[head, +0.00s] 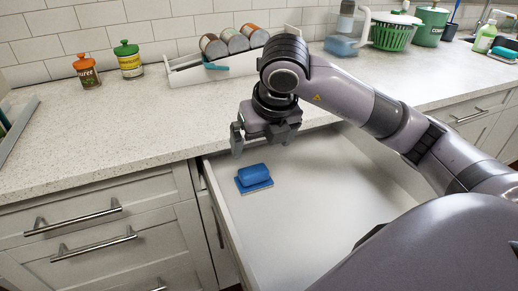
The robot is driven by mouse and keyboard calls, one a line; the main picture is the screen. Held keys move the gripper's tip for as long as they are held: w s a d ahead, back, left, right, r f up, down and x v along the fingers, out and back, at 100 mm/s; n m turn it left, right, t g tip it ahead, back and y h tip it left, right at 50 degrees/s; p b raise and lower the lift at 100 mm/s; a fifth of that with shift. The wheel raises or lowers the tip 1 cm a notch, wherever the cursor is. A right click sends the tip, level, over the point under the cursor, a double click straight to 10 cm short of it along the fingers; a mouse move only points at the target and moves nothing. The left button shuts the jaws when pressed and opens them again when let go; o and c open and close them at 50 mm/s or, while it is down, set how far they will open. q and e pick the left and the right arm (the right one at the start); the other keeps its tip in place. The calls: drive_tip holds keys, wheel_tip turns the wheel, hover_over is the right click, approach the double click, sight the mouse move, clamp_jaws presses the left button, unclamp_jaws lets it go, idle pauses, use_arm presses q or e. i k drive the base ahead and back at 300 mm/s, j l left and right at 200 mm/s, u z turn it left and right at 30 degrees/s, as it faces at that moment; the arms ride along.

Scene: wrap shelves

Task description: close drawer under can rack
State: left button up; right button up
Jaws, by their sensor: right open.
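The drawer (300,215) under the can rack is pulled out and shows its white inside. The can rack (207,72) is a white tray on the counter with several cans (232,40) lying in it. A blue block on a blue pad (253,175) lies inside the drawer near its left wall. My right gripper (264,140) is open and hangs over the back part of the drawer, near the counter's edge, with nothing between its fingers. My arm and body hide the drawer's right side and its front. My left gripper is not in view.
The counter (110,130) runs above closed drawers (85,225) with bar handles at left. Two spice jars (130,62) stand left of the rack. A green basket (394,32), a green canister (430,25) and a blue-based dispenser (341,45) stand at back right.

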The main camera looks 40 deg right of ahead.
sight(335, 183)
drive_tip(key=k+j, duration=0.15)
drive_tip(key=k, duration=0.35)
drive_tip(key=k+j, duration=0.2)
drive_tip(key=k, duration=0.25)
